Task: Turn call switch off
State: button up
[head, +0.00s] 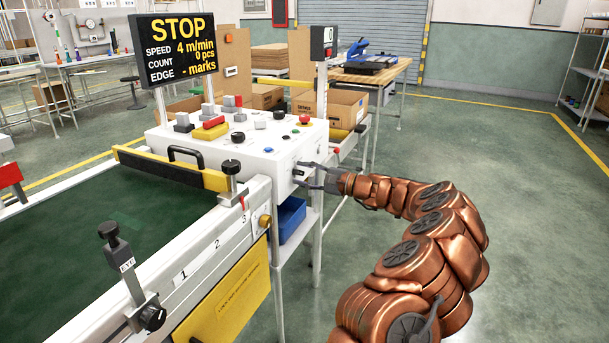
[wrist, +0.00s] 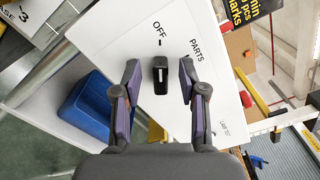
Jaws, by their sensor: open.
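A black switch knob (wrist: 160,72) sits on the side face of the white control box (wrist: 110,35). In the wrist view, the words OFF and PARTS are printed near it, with a short tick below OFF. The knob looks long and upright in that view, with a white line on its near end. In the head view the knob (head: 297,172) is small on the box's right side. My gripper (wrist: 158,95) is open, one finger on each side of the knob, with visible gaps. In the head view my gripper (head: 312,177) reaches the box from the right.
The box top carries several buttons and knobs, including a red mushroom button (head: 304,118). A display reading STOP (head: 178,48) stands above. A blue bin (head: 289,218) is on a shelf below. Cardboard boxes (head: 338,103) stand behind. The floor at right is clear.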

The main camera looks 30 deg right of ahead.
jog(key=shift+d, duration=0.1)
jog(key=v, duration=1.2)
